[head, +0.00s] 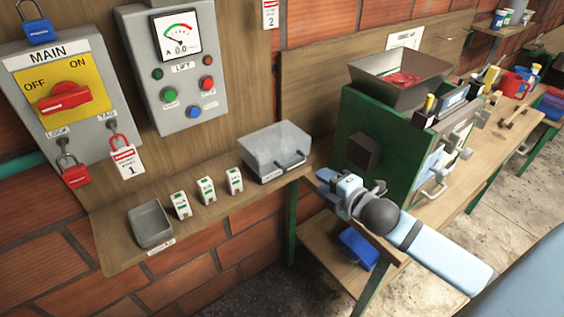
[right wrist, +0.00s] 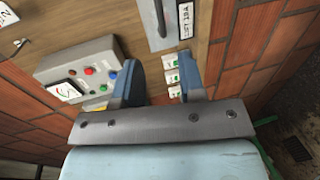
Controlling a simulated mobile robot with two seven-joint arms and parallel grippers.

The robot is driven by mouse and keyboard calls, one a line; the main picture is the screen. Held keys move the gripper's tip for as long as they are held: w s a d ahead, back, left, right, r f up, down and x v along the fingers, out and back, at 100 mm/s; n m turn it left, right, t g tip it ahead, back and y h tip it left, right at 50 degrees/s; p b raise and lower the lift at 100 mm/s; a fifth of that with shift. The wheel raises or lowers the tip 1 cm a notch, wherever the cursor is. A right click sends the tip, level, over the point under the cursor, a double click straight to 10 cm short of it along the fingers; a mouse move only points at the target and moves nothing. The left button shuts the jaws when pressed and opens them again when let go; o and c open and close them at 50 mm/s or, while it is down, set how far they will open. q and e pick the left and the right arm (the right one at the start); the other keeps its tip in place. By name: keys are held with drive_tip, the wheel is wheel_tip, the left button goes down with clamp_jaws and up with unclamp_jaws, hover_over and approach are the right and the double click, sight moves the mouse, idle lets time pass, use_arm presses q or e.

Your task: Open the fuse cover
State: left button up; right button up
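The fuse cover (head: 275,146) is a translucent grey box with a dark bar handle (head: 291,161) along its front edge. It sits shut on the right end of the wooden shelf. In the right wrist view, the cover (right wrist: 188,20) shows at the top edge, partly cut off. My right gripper (head: 324,179) is to the right of the cover and apart from it, near the green machine. In the right wrist view its two blue fingers (right wrist: 158,78) are spread with nothing between them. My left gripper is out of view.
Several white fuses (head: 206,191) and a small grey tray (head: 151,225) stand left of the cover. A lift control box (head: 172,62) and a main switch panel (head: 55,100) hang above. The green machine (head: 350,185) stands close to my right gripper.

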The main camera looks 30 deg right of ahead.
sight(294, 162)
drive_tip(key=p+x, duration=0.1)
drive_tip(key=x, duration=1.2)
drive_tip(key=shift+p, duration=0.4)
clamp_jaws()
